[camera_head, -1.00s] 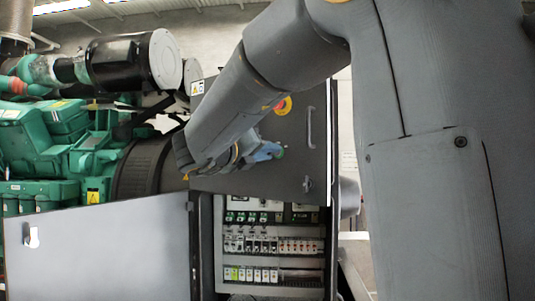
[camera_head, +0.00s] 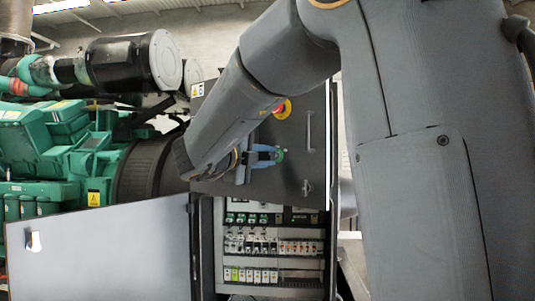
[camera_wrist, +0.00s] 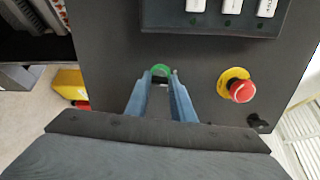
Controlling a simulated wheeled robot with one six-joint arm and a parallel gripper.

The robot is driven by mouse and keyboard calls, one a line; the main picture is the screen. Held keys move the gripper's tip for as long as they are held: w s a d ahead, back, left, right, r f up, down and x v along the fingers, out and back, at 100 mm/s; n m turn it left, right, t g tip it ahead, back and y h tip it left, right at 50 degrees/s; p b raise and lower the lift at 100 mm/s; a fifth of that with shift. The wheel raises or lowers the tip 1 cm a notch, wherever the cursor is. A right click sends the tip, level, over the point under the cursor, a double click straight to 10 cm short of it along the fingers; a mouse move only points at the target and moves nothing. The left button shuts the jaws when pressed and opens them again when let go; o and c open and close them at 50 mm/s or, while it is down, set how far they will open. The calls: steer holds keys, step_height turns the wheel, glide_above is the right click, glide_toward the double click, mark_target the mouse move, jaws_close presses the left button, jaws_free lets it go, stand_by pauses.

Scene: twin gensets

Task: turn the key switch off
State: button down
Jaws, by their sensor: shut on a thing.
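The key switch (camera_wrist: 160,70) shows in the wrist view as a small round part with a green rim on the dark panel. My gripper (camera_wrist: 161,82) has its two blue fingers on it, shut on its small middle part. The fingers hide much of the switch, and I cannot read its position. In the head view my gripper (camera_head: 274,156) reaches the panel from the left, with the green rim of the switch (camera_head: 281,155) just past the fingertips.
A red emergency stop on a yellow base (camera_wrist: 238,88) sits close to the right of my fingers in the wrist view. A dark housing with white switches (camera_wrist: 215,12) is above them. The head view shows a door handle (camera_head: 310,132), an open breaker box (camera_head: 275,258) and green engine parts (camera_head: 60,150).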

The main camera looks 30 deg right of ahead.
steer(key=shift+n, duration=0.6)
steer(key=shift+p, duration=0.35)
steer(key=c, duration=1.5)
jaws_free()
steer(key=shift+b+v, duration=1.5)
steer(key=shift+v, duration=2.4)
